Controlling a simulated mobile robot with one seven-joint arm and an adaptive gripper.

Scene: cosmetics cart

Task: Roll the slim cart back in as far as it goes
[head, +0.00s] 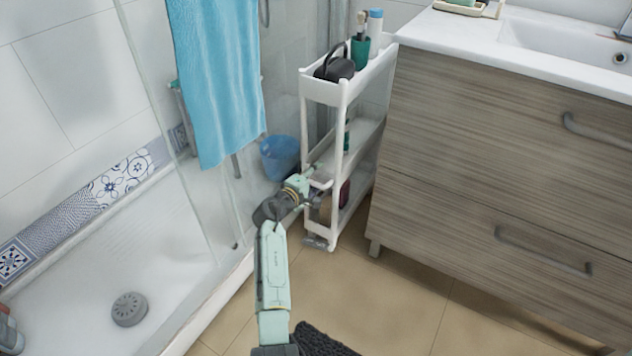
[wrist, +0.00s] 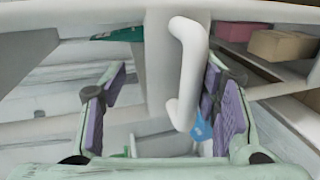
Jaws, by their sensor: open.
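The slim white cart (head: 342,150) stands between the glass shower screen and the vanity. Its front end sticks out past the vanity's front. Its shelves hold a dark hair dryer (head: 334,66), a green cup (head: 360,50) and bottles. A white upright handle (wrist: 188,70) is on its front post; in the head view the handle (head: 321,183) is partly covered by my gripper. My gripper (head: 314,194) is open at the handle. In the wrist view the handle stands between my two purple-padded fingers (wrist: 165,88), nearer the right one. Contact is unclear.
The wood-grain vanity (head: 480,130) is close on the cart's right. The shower screen (head: 190,120), a hanging blue towel (head: 217,80) and a blue bin (head: 280,157) are on the left.

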